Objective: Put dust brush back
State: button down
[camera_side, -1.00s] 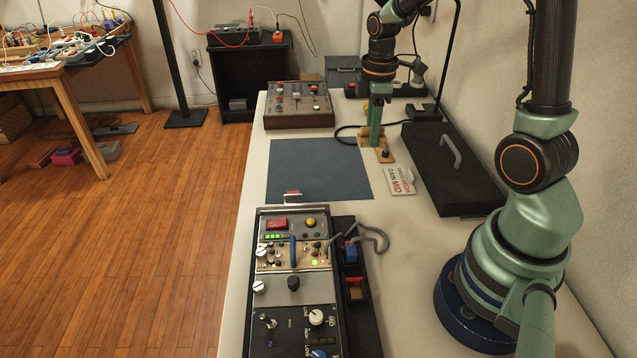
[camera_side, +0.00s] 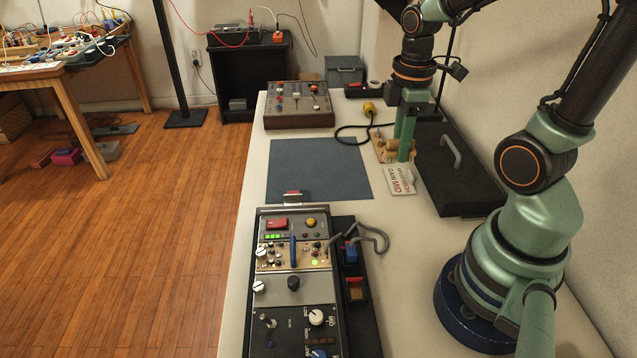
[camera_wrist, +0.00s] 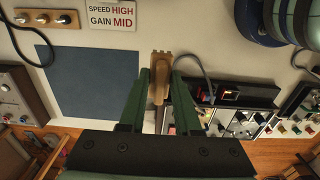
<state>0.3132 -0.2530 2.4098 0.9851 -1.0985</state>
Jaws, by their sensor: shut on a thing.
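The dust brush (camera_wrist: 158,82) is a tan wooden piece with a notched end. It sits between the two green fingers of my gripper (camera_wrist: 159,92) in the wrist view, and the fingers are shut on it. In the side view my gripper (camera_side: 403,152) points down close to a small wooden board with pegs, near the right side of the bench. That peg board (camera_wrist: 48,18) shows at the upper left of the wrist view, apart from the brush. In the side view the fingers hide part of the brush and board.
A white sign (camera_side: 399,180) lies just in front of the board. A black case with a handle (camera_side: 460,165) is to the right. A bare blue mat (camera_side: 318,168) is to the left. Control panels (camera_side: 295,270) stand nearer, and a cable with a yellow end (camera_side: 369,107) lies behind.

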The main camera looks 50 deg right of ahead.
aim_at(387, 215)
notch_tip(387, 215, down, 15)
jog(key=shift+r, duration=0.1)
dwell(0.6)
jog(key=c, duration=0.6)
grip_release()
notch_tip(387, 215, up, 12)
jog(key=shift+f, duration=0.1)
jog(key=w+a+r+m+t, duration=0.1)
jog(key=a+r+m+t, duration=0.1)
jog(key=r+m, duration=0.1)
jog(key=w+a+r+m+t, duration=0.1)
jog(key=a+r+m, duration=0.2)
jog(key=r, duration=0.2)
jog(key=w+a+r+m+t, duration=0.1)
jog(key=a+r+m+t, duration=0.1)
jog(key=a+r+m, duration=0.1)
jog(key=shift+w+r+t, duration=0.2)
jog(key=shift+r+t, duration=0.1)
jog(key=shift+r, duration=0.3)
